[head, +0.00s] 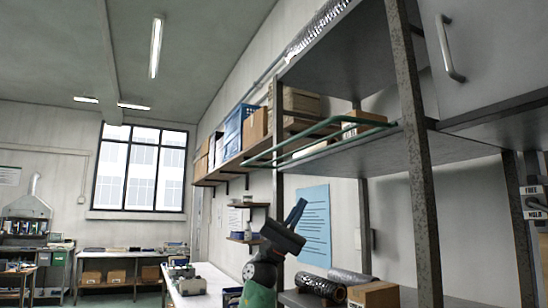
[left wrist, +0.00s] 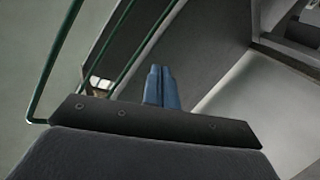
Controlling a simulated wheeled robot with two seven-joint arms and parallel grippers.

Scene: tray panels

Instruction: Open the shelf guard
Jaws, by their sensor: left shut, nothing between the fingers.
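The shelf guard (head: 290,155) is a green tube loop at the front of the grey metal shelf (head: 395,150). In the head view it juts out to the left from near the post, roughly level with the shelf board. In the left wrist view its green bars (left wrist: 56,62) cross the upper left, with a bent corner at the left edge. My left gripper (head: 298,212) is below the guard, apart from it, pointing up. Its blue fingers (left wrist: 160,87) are together with nothing between them. My right gripper is out of view.
A cardboard box (head: 362,120) stands on the shelf behind the guard. A grey post (head: 412,130) rises right of it. A cabinet door with a handle (head: 449,48) is at upper right. Dark rolls (head: 320,287) and a box (head: 374,295) lie below. A wall shelf (head: 225,168) holds boxes.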

